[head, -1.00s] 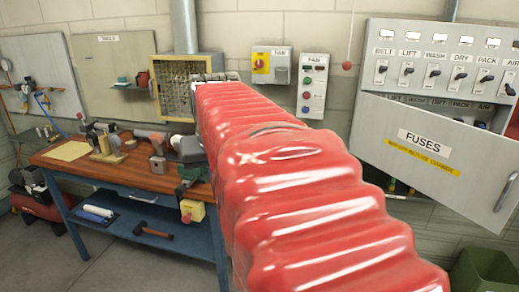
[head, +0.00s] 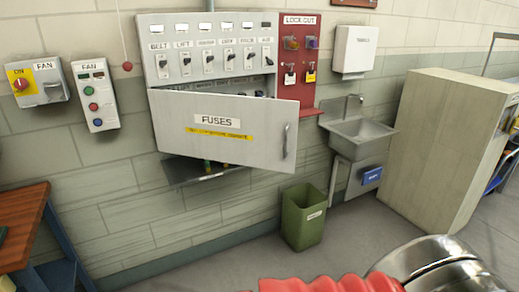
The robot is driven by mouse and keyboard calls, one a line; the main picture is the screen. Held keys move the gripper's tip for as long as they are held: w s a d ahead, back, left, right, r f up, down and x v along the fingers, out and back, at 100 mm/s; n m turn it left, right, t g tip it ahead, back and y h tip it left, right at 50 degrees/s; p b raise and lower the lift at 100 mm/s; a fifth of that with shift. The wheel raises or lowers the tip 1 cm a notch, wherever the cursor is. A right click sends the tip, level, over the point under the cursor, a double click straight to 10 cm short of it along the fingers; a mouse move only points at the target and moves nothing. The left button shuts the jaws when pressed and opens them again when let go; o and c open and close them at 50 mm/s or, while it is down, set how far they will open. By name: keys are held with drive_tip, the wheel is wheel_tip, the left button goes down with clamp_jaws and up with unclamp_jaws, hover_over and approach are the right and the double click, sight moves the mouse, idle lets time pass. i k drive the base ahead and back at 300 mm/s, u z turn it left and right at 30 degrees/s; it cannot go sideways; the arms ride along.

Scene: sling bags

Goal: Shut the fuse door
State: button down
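The fuse door (head: 225,128) is a light grey panel labelled FUSES with a yellow strip and a handle (head: 286,141) near its right edge. It hangs at an angle in front of the wall cabinet (head: 205,50), standing open with its right side out from the wall. Dark parts show behind its top edge and a shelf-like tray (head: 200,172) with small coloured items shows below it. My red-sleeved arm is at the bottom right, well below and apart from the door. My gripper is not visible.
A red lockout board (head: 301,60) with padlocks adjoins the cabinet. A green bin (head: 303,217) stands on the floor below, right of the door. A sink (head: 357,133) and a large beige cabinet (head: 440,140) are to the right. A wooden bench (head: 22,222) is at the left.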

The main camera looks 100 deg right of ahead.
sight(261, 132)
drive_tip(key=u, duration=0.35)
drive_tip(key=k, duration=2)
drive_tip(key=z, duration=0.7)
drive_tip(key=i, duration=0.45)
drive_tip(key=u, duration=0.05)
